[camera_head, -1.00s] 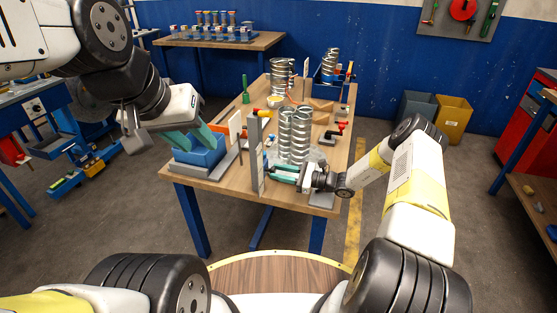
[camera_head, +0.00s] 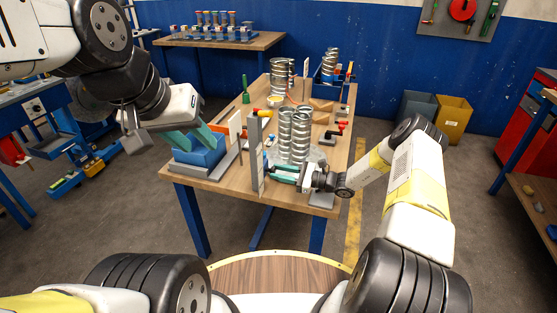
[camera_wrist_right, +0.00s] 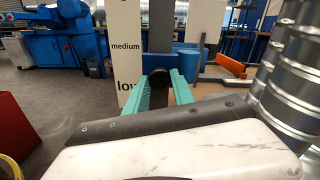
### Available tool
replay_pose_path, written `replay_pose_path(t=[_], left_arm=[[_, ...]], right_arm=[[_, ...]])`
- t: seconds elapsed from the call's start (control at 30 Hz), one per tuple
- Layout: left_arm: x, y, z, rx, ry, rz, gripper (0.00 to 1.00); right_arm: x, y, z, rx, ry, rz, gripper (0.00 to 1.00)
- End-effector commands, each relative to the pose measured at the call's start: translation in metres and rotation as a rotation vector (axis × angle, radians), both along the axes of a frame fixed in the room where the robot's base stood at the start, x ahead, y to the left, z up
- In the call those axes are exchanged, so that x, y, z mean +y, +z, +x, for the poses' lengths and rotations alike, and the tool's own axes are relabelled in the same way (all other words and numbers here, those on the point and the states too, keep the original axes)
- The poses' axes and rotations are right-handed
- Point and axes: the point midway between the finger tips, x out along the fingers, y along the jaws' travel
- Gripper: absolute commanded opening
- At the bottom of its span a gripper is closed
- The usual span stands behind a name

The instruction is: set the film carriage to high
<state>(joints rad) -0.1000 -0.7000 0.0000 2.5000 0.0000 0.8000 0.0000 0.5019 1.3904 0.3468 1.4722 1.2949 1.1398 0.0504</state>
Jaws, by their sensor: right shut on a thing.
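The film carriage shows in the right wrist view as a blue block (camera_wrist_right: 157,62) with a black round knob (camera_wrist_right: 160,79), on an upright post (camera_wrist_right: 161,22). The label plate (camera_wrist_right: 126,20) beside it reads "medium" and, lower, "low"; the block appears between those words. My right gripper (camera_wrist_right: 160,88) has its teal fingers shut on the knob. In the head view, the post (camera_head: 256,150) stands at the table's near edge and my right gripper (camera_head: 276,174) reaches it from the right. My left gripper (camera_head: 192,139) is open and empty above a blue bin (camera_head: 203,154).
Shiny spiral ducts (camera_head: 293,135) stand close behind my right gripper on the wooden table (camera_head: 225,178). A red-handled tool (camera_head: 335,132) and a green bottle-like item (camera_head: 245,90) are also on it. Grey and yellow bins (camera_head: 452,118) stand on the floor by the wall.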

Motion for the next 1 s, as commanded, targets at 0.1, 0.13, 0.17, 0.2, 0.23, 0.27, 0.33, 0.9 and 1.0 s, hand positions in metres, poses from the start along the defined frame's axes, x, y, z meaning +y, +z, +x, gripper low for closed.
replay_pose_path(t=[0.1,0.13,0.17,0.2,0.23,0.27,0.33,0.9,1.0], left_arm=[[0.000,0.000,0.000,0.000,0.000,0.000,0.36],[0.000,0.000,0.000,0.000,0.000,0.000,0.36],[0.000,0.000,0.000,0.000,0.000,0.000,0.36],[0.000,0.000,0.000,0.000,0.000,0.000,0.36],[0.000,0.000,0.000,0.000,0.000,0.000,0.36],[0.000,0.000,0.000,0.000,0.000,0.000,0.36],[0.000,0.000,0.000,0.000,0.000,0.000,0.36],[0.000,0.000,0.000,0.000,0.000,0.000,0.36],[0.000,0.000,0.000,0.000,0.000,0.000,0.36]], right_arm=[[-0.001,0.007,0.001,-0.002,-0.003,0.000,0.00],[-0.002,0.011,0.002,-0.003,-0.003,0.000,0.00],[-0.002,0.017,0.002,-0.003,-0.003,0.000,0.00],[-0.002,0.027,0.002,-0.004,-0.003,0.000,0.00],[-0.002,0.035,0.002,-0.005,-0.002,0.001,0.00],[-0.002,0.043,0.002,-0.005,-0.002,0.001,0.00],[-0.002,0.063,0.002,-0.006,-0.003,0.000,0.00],[-0.001,0.120,0.002,-0.005,-0.002,0.006,0.00],[0.000,0.120,0.002,-0.007,-0.002,0.007,0.37]])
